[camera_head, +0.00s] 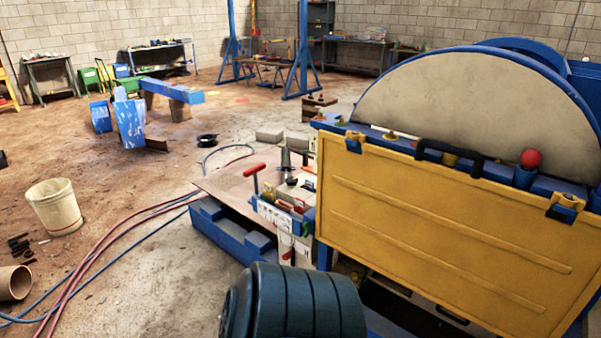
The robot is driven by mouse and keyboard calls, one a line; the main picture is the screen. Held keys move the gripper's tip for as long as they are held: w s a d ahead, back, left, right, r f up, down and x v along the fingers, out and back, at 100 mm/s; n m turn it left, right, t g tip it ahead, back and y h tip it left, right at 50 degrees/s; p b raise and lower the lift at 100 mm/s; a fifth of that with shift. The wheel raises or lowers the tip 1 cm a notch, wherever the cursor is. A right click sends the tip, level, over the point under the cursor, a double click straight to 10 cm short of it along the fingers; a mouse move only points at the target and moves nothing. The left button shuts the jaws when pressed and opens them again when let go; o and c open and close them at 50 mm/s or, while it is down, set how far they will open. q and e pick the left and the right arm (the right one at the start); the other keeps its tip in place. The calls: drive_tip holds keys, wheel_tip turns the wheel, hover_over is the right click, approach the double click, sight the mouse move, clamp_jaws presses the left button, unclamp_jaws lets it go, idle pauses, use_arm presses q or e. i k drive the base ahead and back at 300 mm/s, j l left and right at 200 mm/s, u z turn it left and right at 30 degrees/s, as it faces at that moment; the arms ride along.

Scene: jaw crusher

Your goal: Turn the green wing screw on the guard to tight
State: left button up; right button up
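A yellow panel (440,220), which looks like the guard, hangs on the front of the blue crusher at the right. It has a black handle (450,157) at its top edge and a yellow latch or hinge (355,140) near its top left corner. A small brass-coloured knob (390,135) stands on the blue ledge above the panel. A red ball knob (530,159) stands farther right. I cannot make out a green wing screw for sure; small fittings on the ledge are too small to tell. Neither of my grippers is in view.
A dark ribbed motor (292,302) stands low in front of the panel. A toolbox (285,212) with a red T-handle (255,174) is left of the crusher.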

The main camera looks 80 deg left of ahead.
sight(308, 228)
drive_tip(key=u, duration=2.65)
